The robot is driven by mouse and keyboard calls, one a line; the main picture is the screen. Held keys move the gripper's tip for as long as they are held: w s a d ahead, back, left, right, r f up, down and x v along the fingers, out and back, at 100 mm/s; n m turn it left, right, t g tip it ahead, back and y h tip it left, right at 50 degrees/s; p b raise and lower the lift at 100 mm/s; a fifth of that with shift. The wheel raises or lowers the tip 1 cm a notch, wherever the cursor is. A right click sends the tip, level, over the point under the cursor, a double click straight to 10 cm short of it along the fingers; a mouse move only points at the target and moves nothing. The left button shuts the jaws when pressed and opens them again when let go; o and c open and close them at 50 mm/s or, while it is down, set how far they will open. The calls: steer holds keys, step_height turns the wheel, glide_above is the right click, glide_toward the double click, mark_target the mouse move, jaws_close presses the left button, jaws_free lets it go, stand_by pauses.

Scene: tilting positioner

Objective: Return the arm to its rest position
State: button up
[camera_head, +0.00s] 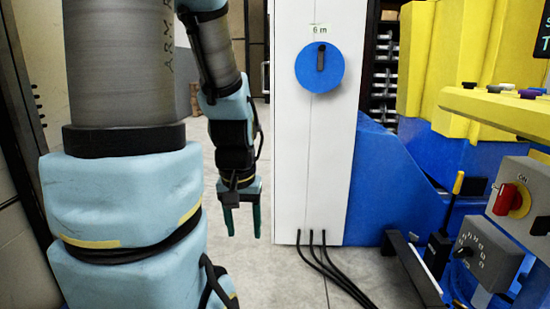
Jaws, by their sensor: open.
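My gripper (242,221) hangs at the end of my light blue and grey arm, left of the white cabinet. Its two dark green fingers point down and stand apart with nothing between them. It is above the floor and appears clear of the cabinet's left edge. My upper arm fills the left side of the picture.
A white cabinet (298,180) carries a round blue dial (320,67). Black cables (335,273) run from its base across the floor. The blue and yellow positioner (447,65) and a grey switch box with a red knob (508,200) stand at right. Tiled floor (240,270) is open below my gripper.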

step_height(320, 180, up, 20)
steer(key=p, duration=1.7)
steer(key=shift+f, duration=0.15)
steer(key=shift+c, duration=0.2)
